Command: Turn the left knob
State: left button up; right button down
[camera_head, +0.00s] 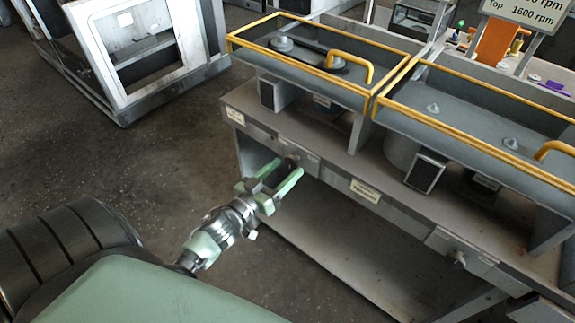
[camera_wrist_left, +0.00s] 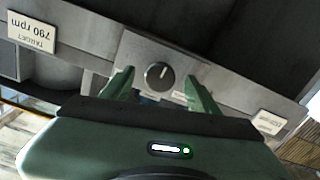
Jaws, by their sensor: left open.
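The left knob (camera_wrist_left: 160,76) is a dark round dial with a pale pointer line, on a grey panel plate (camera_wrist_left: 190,55). In the head view the knob is mostly hidden by my left gripper (camera_head: 288,168). The left gripper is open, its two green fingers pointing at the panel. In the left wrist view the fingers (camera_wrist_left: 160,84) stand on either side of the knob with a gap on each side. I cannot tell how far the tips are from the panel. My right gripper is not in view.
A second knob (camera_head: 459,258) sits on the bench front further right. The grey bench (camera_head: 330,165) carries housings with yellow-framed covers (camera_head: 345,45). A label (camera_wrist_left: 35,33) reads TARGET 790 rpm, upside down in the wrist view. Open floor (camera_head: 150,160) lies left of the bench.

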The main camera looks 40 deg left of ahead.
pick_arm(q)
jog(key=shift+w, duration=0.85)
grip_shut()
jog(key=m, duration=0.3)
jog(key=shift+m+p, duration=0.4)
jog(key=shift+a+m, duration=0.1)
jog(key=shift+m, duration=1.6)
